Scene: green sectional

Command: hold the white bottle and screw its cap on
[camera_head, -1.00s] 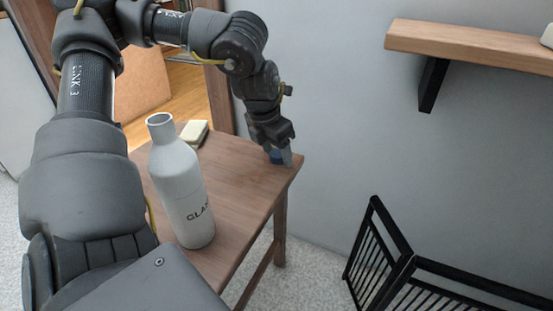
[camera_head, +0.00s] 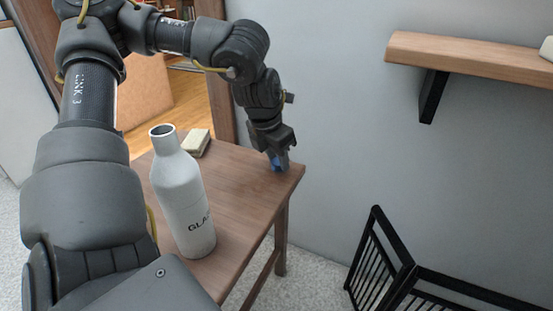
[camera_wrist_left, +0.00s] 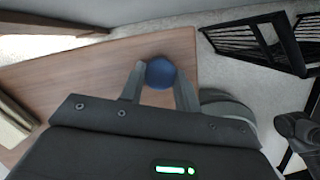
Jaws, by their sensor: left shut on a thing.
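The white bottle (camera_head: 183,199) stands upright on the wooden table (camera_head: 237,184), its mouth open at the top and dark lettering on its side. My left gripper (camera_head: 280,164) is at the table's far right corner, away from the bottle. It is shut on a small blue cap (camera_head: 279,161). In the left wrist view the round blue cap (camera_wrist_left: 160,73) sits between the two fingertips (camera_wrist_left: 159,85). I cannot tell whether the cap touches the tabletop. The right gripper does not show.
A small pale block (camera_head: 195,142) lies on the table behind the bottle. A black slatted metal gate (camera_head: 380,262) stands on the floor at the right. A wooden wall shelf (camera_head: 470,50) is at the upper right. The tabletop between bottle and left gripper is clear.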

